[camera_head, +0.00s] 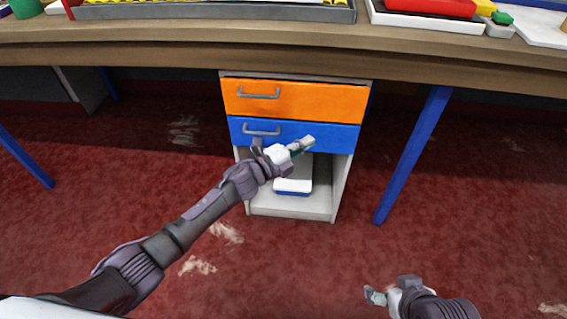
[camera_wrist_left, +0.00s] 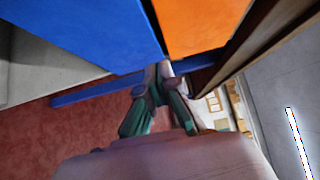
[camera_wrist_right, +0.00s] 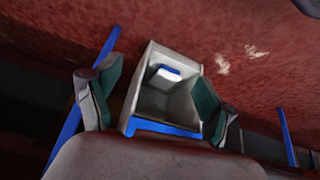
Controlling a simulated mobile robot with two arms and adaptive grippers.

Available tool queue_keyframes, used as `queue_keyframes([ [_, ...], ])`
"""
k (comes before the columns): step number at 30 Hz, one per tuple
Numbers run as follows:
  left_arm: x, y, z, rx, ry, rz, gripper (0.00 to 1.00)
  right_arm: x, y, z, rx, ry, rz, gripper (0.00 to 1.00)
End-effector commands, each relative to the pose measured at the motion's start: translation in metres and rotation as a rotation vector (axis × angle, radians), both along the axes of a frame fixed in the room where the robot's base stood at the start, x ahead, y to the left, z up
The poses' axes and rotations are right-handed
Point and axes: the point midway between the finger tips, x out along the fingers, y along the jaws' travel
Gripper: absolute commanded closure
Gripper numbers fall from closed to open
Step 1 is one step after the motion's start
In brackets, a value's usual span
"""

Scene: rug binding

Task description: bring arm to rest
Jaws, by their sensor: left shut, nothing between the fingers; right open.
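My left arm reaches in from the lower left in the head view. Its gripper (camera_head: 308,143) is shut and empty, in front of the blue drawer (camera_head: 340,136) of a small cabinet. In the left wrist view its fingers (camera_wrist_left: 168,78) are together, with blue and orange drawer fronts beyond them. I cannot tell whether it touches the drawer. My right gripper (camera_head: 374,296) is low at the lower right of the head view, open and empty. In the right wrist view its fingers (camera_wrist_right: 158,92) are spread apart, with the cabinet (camera_wrist_right: 136,84) seen between them at a distance.
The orange drawer (camera_head: 312,102) is above the blue one; both look closed. A white and blue box (camera_head: 294,187) lies in the open compartment below. The table edge (camera_head: 430,72) runs above, with a blue leg (camera_head: 412,152) at right. The red carpet (camera_head: 300,262) in front is clear.

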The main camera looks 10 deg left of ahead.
Motion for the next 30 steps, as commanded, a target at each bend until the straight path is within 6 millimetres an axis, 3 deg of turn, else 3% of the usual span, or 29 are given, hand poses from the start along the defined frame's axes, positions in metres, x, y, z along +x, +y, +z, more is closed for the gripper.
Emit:
queue_keyframes([
  [6,-0.03,0.029,0.001,0.002,0.002,-0.001,1.0,-0.041,-0.012,-0.004,-0.039,0.197,-0.016,0.18],
  [13,-0.054,0.053,0.0,0.001,0.002,-0.002,1.0,-0.039,-0.011,0.002,-0.038,0.188,-0.015,0.18],
  [23,-0.061,0.058,0.0,-0.014,0.013,0.015,1.0,-0.038,-0.011,0.003,-0.037,0.185,-0.014,0.18],
  [26,-0.064,0.061,0.001,-0.082,0.08,0.101,1.0,-0.038,-0.011,0.003,-0.037,0.185,-0.014,0.18],
  [30,-0.082,0.085,-0.003,-0.276,0.305,0.362,1.0,-0.038,-0.011,0.003,-0.036,0.185,-0.015,0.18],
])
